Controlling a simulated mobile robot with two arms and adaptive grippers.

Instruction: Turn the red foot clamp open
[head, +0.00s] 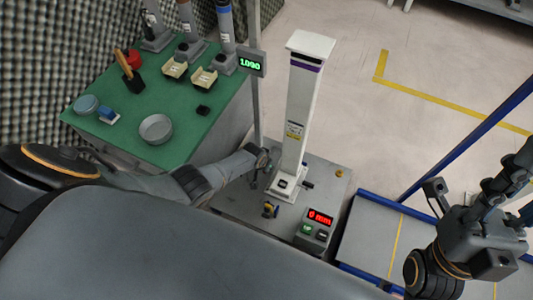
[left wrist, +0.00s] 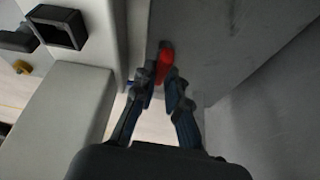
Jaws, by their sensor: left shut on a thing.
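The red foot clamp (left wrist: 165,62) is a small red piece in the left wrist view, beside the base of a pale upright structure. My left gripper (left wrist: 164,84) has its two dark fingers closed around the red piece. In the head view my left gripper (head: 262,163) is low at the left side of the white column (head: 301,105), and I cannot make out the red clamp there. My right gripper (head: 500,180) is far off at the right edge, away from the column; its finger opening is unclear.
The column stands on a grey platform (head: 228,200) with a red "0 mm" display (head: 320,217) at the front right. A green table (head: 180,145) with bowls, trays and tools is at the left. A blue-framed conveyor (head: 365,240) is at the right.

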